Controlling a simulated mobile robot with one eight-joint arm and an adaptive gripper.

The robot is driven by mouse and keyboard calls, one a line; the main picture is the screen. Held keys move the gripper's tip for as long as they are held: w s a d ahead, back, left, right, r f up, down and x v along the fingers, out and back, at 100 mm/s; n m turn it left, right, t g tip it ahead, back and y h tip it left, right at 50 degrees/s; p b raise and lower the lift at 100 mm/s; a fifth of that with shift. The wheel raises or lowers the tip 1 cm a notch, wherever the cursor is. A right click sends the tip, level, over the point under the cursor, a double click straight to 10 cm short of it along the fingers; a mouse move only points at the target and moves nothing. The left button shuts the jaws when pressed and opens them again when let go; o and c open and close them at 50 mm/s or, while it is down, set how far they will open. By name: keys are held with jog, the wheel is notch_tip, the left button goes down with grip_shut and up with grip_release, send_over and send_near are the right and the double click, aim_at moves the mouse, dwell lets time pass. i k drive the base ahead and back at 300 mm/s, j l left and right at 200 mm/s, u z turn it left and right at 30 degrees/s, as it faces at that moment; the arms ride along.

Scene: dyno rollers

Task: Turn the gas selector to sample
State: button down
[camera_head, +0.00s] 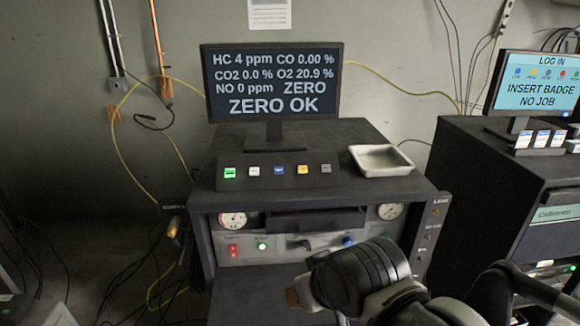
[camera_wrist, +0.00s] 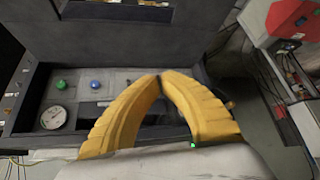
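The grey analyser cabinet (camera_head: 300,184) stands in the middle of the head view. Its front panel (camera_head: 275,250) has a dark lever-like handle (camera_head: 306,244) between a green button (camera_head: 262,245) and a blue button (camera_head: 348,241); I cannot read labels that name the gas selector. The monitor (camera_head: 272,85) on top reads "ZERO" and "ZERO OK". My gripper (camera_wrist: 160,76) shows in the wrist view with its two yellow fingers curving together, tips nearly meeting over the cabinet's front. I see nothing clearly held. In the head view my wrist hides the panel's lower right.
A white tray (camera_head: 381,160) and a row of buttons (camera_head: 278,171) sit on the cabinet top. Two gauges (camera_head: 233,219) (camera_head: 391,211) flank the panel. A second cabinet (camera_head: 500,185) with a badge screen (camera_head: 541,83) stands at right. Cables (camera_head: 120,270) hang at left.

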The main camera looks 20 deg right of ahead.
aim_at(304, 245)
jog(key=k+j+u, duration=0.25)
jog(key=k+j, duration=0.15)
jog(key=k+j+u, duration=0.2)
jog(key=k+j, duration=0.15)
jog(key=j, duration=0.15)
